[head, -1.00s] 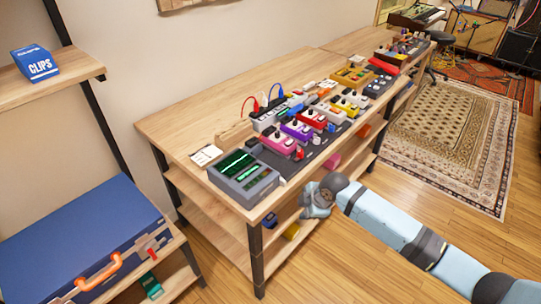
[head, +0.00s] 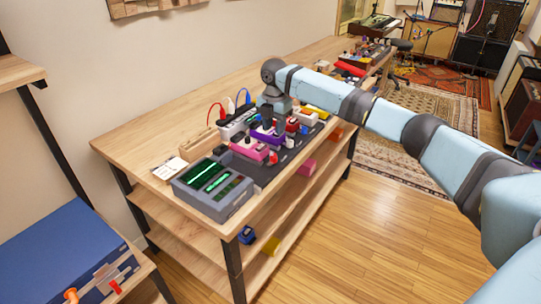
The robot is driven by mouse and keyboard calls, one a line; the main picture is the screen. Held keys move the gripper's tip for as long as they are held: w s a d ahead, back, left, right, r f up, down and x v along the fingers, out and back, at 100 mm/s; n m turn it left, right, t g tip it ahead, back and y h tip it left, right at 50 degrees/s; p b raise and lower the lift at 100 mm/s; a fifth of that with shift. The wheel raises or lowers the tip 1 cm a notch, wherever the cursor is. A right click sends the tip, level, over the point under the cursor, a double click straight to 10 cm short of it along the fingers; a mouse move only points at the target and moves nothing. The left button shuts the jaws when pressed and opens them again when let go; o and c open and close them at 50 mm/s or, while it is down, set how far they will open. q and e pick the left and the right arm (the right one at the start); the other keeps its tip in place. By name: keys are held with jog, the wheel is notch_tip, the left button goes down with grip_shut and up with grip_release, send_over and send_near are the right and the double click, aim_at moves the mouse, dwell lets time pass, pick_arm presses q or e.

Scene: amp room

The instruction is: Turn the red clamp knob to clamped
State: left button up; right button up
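A small red part (head: 272,158) shows at the right end of the pink pedal (head: 248,149) on the pedalboard. It is too small to tell whether it is the clamp knob or how it is turned. My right gripper (head: 274,122) points down over the pedals, around the purple pedal (head: 267,138). Its fingertips are small and partly lost among the pedals, so I cannot tell whether it is open, shut or touching anything. My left gripper is out of view.
The grey device with green screens (head: 213,190) sits at the near end of the wooden bench (head: 140,140). Cables rise behind the pedals. A blue case (head: 65,250) with a red latch lies at the lower left.

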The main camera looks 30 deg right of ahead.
aim_at(274, 155)
notch_tip(274, 155, down, 11)
jog(key=shift+r+b, duration=0.2)
jog(key=shift+b, duration=0.4)
jog(key=c, duration=0.6)
